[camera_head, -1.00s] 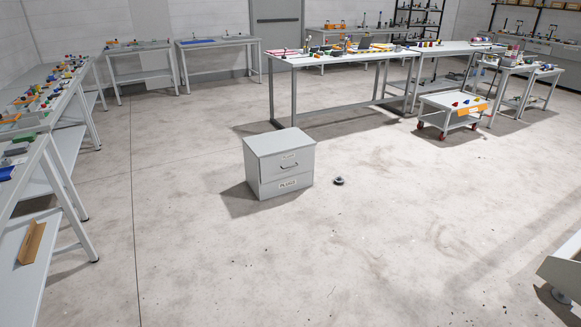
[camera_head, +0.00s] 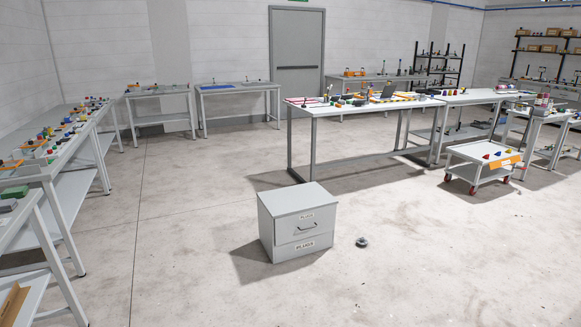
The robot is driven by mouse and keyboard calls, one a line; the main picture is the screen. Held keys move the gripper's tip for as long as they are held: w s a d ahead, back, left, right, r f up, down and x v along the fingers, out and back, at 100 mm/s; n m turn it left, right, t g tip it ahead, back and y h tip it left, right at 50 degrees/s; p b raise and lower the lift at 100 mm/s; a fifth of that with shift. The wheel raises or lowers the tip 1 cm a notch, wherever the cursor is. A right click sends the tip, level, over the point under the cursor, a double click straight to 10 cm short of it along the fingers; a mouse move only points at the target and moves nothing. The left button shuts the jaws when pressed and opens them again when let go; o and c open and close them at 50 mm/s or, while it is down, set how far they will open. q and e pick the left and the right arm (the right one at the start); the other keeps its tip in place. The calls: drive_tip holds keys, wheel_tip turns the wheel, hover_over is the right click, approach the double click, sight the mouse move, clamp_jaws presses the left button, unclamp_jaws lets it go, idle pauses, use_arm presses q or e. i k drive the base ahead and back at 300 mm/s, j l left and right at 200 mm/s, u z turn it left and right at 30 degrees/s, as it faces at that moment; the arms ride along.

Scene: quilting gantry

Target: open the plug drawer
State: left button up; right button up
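A small grey two-drawer cabinet (camera_head: 296,222) stands alone on the open floor at the middle of the head view. Neither of my grippers is in view.
A small dark round object (camera_head: 362,242) lies on the floor just right of the cabinet. A long workbench (camera_head: 350,110) with tools stands behind it. A wheeled cart (camera_head: 482,155) stands at the right. Benches line the left wall (camera_head: 75,148). The floor in front is clear.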

sight(292, 228)
drive_tip(key=i, duration=2.5)
